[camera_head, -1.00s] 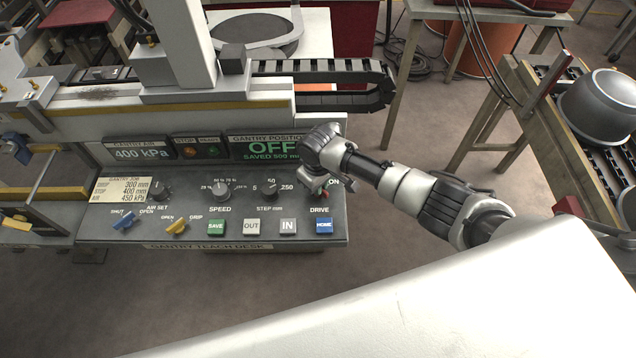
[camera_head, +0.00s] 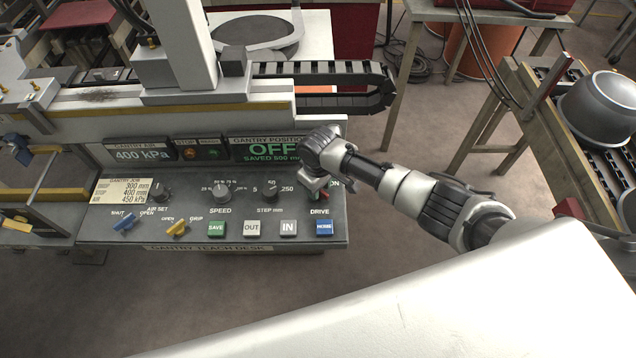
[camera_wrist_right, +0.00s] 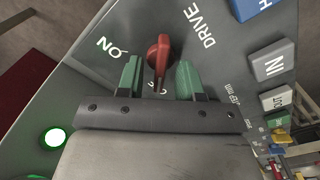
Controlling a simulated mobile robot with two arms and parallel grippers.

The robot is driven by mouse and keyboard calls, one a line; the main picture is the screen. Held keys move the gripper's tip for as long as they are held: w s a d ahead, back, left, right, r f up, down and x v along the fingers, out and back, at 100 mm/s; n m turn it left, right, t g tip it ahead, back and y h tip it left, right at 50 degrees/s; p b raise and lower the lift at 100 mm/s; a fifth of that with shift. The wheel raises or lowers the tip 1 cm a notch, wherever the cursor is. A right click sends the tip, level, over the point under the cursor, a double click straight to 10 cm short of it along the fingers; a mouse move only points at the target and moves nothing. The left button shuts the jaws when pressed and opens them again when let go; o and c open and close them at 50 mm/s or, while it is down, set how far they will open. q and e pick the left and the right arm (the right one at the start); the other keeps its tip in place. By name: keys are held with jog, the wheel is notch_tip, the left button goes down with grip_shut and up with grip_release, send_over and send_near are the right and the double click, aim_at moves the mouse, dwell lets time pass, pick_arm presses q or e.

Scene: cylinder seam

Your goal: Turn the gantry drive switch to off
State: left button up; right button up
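The gantry drive switch is a red lever knob (camera_wrist_right: 162,48) on the grey teach desk, between the DRIVE label and the ON mark in the right wrist view. A second mark at its near end is mostly hidden. My right gripper (camera_wrist_right: 157,66) has its two green fingertips on either side of the knob, with small gaps showing, so it is open around it. In the head view my right gripper (camera_head: 316,181) is over the desk's right end and hides most of the switch. The position display (camera_head: 268,149) reads OFF, SAVED 500 mm. My left gripper is not in view.
Close by are the blue HOME button (camera_head: 324,228), the white IN button (camera_head: 288,228) and the step dial (camera_head: 270,190). A green lamp (camera_wrist_right: 55,137) glows on the desk. A cable chain (camera_head: 330,70) runs behind. Open floor lies right of the desk.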

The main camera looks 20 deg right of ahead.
notch_tip(320, 180, up, 11)
jog(key=b, duration=0.1)
dwell(0.3)
jog(key=shift+f, duration=0.15)
